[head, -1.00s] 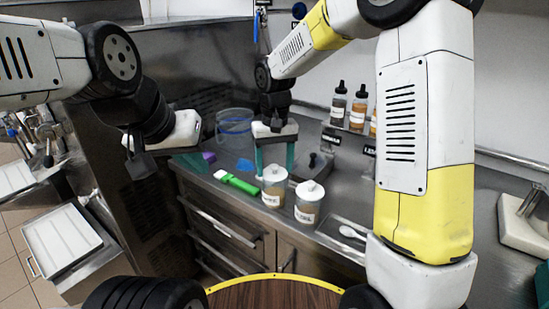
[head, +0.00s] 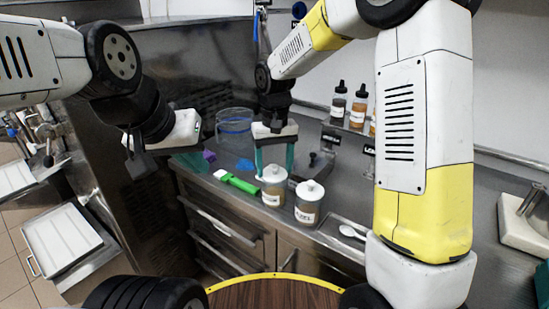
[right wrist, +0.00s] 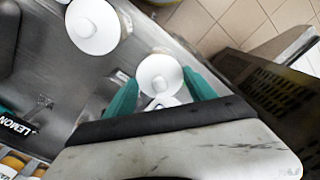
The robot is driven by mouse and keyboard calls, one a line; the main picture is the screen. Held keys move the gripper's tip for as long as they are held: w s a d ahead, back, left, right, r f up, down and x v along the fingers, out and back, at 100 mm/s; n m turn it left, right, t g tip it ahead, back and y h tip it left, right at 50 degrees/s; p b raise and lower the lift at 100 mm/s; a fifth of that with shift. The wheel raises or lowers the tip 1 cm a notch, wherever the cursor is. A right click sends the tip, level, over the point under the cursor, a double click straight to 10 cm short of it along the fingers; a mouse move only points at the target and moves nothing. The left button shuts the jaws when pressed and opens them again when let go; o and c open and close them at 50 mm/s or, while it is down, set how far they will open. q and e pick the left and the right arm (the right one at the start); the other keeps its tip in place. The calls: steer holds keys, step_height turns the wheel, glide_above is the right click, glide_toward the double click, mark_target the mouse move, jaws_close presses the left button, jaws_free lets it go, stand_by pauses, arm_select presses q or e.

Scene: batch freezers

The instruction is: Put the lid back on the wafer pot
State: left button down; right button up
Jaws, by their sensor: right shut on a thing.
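Two squat jars with white labels and round white knobbed lids stand side by side near the counter's front edge: a left pot (head: 272,198) and a right pot (head: 308,212). I cannot read which label says wafer. My right gripper (head: 275,171) points down over the left pot, its teal fingers on either side of that pot's lid (head: 272,174). In the right wrist view this lid (right wrist: 160,73) is between the fingers, and I take the gripper as shut on it. The lid looks seated on or very close to the rim.
The right pot's lid (right wrist: 94,24) is close beside the right gripper. A green-handled tool (head: 238,183) lies left of the pots and a tray with a spoon (head: 350,232) to the right. A clear tub (head: 234,128) and bottles (head: 357,108) stand behind.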

jaws_close()
steer(key=shift+s+a+r, duration=0.1)
steer(key=shift+s+a, duration=0.05)
steer(key=shift+a, duration=0.4)
steer(key=o, duration=0.9)
jaws_free()
steer(key=shift+c, duration=0.2)
steer(key=shift+r, duration=3.5)
steer(key=shift+c, duration=0.4)
jaws_close()
